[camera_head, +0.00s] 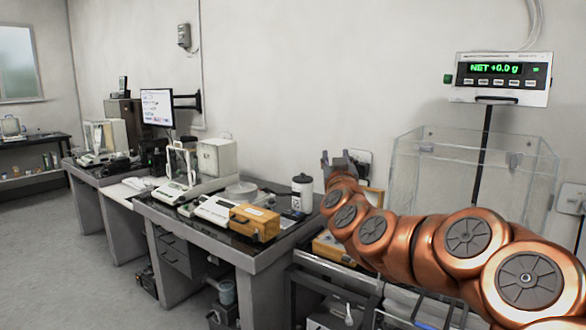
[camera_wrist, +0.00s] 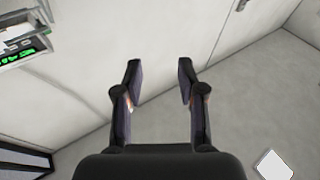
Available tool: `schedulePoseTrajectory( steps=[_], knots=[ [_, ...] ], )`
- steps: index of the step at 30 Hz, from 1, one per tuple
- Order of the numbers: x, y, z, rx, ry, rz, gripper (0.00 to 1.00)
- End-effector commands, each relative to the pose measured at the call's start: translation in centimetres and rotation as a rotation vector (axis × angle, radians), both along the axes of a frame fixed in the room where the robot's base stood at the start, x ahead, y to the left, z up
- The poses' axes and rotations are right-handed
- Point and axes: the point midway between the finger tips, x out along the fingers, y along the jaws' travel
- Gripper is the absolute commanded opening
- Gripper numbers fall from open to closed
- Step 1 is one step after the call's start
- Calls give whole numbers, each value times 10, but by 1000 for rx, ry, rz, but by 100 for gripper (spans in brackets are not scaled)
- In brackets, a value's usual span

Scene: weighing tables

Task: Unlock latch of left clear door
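A clear box (camera_head: 405,160) with see-through walls stands at the right, below the scale display. Small grey fittings (camera_head: 427,141) show near its top edge; I cannot tell whether one is the latch. My copper-coloured arm hides the box's lower front. My gripper (camera_head: 341,160) is raised to the left of the box, apart from it, in front of the wall. In the wrist view my gripper (camera_wrist: 160,68) has its two fingers spread with nothing between them. No clear door or latch can be made out in the wrist view.
The scale display (camera_head: 503,77) reads NET +0.0 g on a pole; it also shows in the wrist view (camera_wrist: 20,50). A dark-topped bench (camera_head: 262,250) at left holds balances, an orange wooden case (camera_head: 254,223) and a white bottle (camera_head: 302,193). Open floor lies far left.

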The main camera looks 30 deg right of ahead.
Motion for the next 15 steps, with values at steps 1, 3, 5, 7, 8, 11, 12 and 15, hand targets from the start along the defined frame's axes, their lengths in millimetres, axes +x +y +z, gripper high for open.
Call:
schedulePoseTrajectory(
  steps=[1,3,5,7,8,11,12,15],
  knots=[
    [4,8,1,3,10,22,40],
    [8,18,-1,9,25,52,40],
    [12,27,-2,14,36,76,40],
    [15,37,-3,19,51,104,40],
    [17,41,-4,22,58,117,40],
    [22,57,-7,30,82,160,40],
    [24,63,-8,33,91,175,40],
    [28,77,-12,42,114,214,40]
  ],
)
